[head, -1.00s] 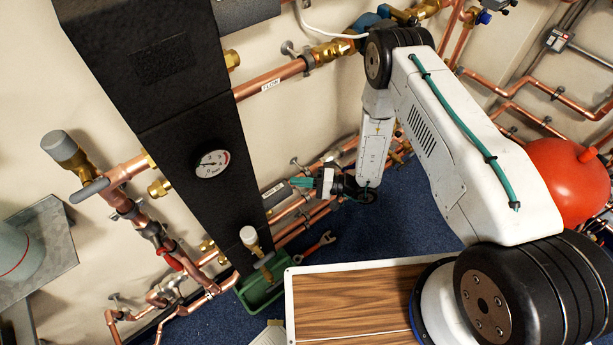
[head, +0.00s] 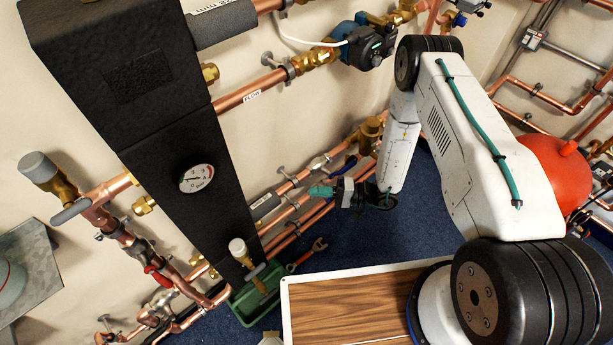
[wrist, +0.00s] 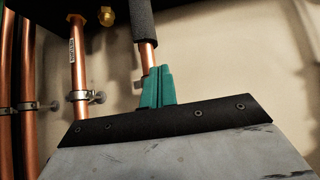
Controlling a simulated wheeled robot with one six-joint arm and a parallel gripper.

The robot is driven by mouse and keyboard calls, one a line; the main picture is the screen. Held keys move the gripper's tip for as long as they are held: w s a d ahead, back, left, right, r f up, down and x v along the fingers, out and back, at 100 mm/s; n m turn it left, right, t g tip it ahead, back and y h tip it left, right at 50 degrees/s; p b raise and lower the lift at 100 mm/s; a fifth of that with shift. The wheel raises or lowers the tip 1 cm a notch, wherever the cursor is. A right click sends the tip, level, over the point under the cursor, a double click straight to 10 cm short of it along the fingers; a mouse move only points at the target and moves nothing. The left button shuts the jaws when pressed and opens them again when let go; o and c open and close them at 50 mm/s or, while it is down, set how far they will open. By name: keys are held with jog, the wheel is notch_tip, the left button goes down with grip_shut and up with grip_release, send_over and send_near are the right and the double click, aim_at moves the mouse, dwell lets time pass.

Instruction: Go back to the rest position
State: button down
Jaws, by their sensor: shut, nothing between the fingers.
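My gripper (head: 319,191) with teal fingers is at the end of my white arm in the head view. It points left toward the copper pipes low on the wall, right of the black manifold body (head: 190,140). In the wrist view the teal fingers (wrist: 157,88) are together with nothing between them. A copper pipe with a dark sleeve (wrist: 143,28) is behind the fingertips; I cannot tell the exact gap.
A green bin (head: 250,303) and a red wrench (head: 308,254) are on the blue floor below the pipes. A pump (head: 370,45) is on the upper pipe. A red vessel (head: 552,180) stands right of my arm. Blue floor (head: 425,215) shows below my forearm.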

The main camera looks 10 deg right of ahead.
jog(key=shift+d, duration=0.2)
jog(key=s+r+m+g, duration=0.3)
jog(key=s+r+g, duration=0.1)
jog(key=s+g, duration=0.2)
jog(key=s+d+r+n+t+h, duration=0.1)
jog(key=s+d+r+h, duration=0.4)
jog(key=r, duration=1)
jog(key=s+d+r+n+t+h, duration=0.2)
jog(key=s+d+r+h, duration=0.4)
jog(key=r, duration=0.9)
jog(key=s+d+r+n+t+h, duration=0.1)
jog(key=s+d+r+h, duration=0.4)
jog(key=r, duration=1.1)
jog(key=shift+s+d+n+t+h, duration=0.3)
jog(key=shift+s+d+n+h, duration=0.1)
jog(key=shift+s+h, duration=0.5)
